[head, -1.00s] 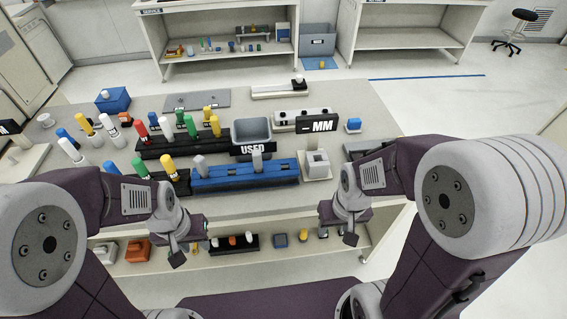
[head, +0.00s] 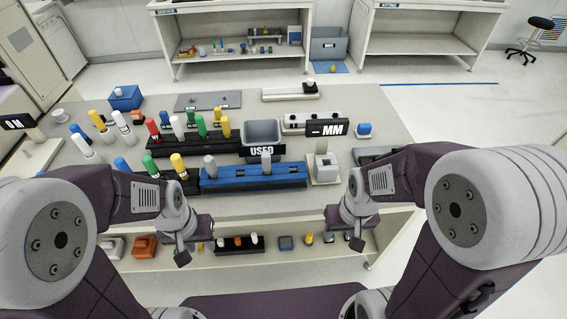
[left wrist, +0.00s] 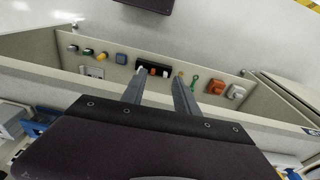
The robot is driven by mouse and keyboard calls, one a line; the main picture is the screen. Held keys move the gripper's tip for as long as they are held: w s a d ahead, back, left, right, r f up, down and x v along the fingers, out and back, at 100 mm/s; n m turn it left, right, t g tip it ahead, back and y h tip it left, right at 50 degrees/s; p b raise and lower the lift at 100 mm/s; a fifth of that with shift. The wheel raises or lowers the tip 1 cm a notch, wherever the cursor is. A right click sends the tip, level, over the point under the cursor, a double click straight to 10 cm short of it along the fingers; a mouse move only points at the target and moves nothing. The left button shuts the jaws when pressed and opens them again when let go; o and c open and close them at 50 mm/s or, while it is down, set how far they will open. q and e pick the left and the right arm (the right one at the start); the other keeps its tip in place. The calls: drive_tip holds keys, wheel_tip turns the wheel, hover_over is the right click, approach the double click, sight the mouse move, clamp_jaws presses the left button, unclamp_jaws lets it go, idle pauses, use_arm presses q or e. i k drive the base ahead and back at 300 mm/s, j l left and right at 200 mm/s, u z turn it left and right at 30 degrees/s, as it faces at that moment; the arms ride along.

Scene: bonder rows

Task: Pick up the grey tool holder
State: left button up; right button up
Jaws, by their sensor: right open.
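Two grey tool holders stand upright on a blue rack on the bench: one at the rack's left end (head: 210,167) and one nearer its right end (head: 266,160). The blue rack (head: 235,182) lies along the bench's near edge. My left gripper (head: 183,256) is in front of the bench, below its top and apart from the holders; the left wrist view shows its two fingers (left wrist: 160,90) spread with nothing between them. My right gripper (head: 356,242) hangs in front of the bench to the right, open and apart from the holders.
Behind the blue rack are a black rack (head: 195,147) of coloured holders and a grey bin (head: 262,132) marked USED. A white device (head: 325,169) stands right of the rack. White holders stand at left. A lower shelf (head: 200,260) carries small items.

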sight(266, 157)
drive_tip(key=i+l, duration=0.1)
drive_tip(key=l, duration=0.25)
drive_tip(key=i+l, duration=0.1)
drive_tip(key=l, duration=0.25)
drive_tip(key=i+l+u, duration=0.1)
drive_tip(key=l, duration=0.25)
drive_tip(key=i+l, duration=0.1)
drive_tip(key=l, duration=0.25)
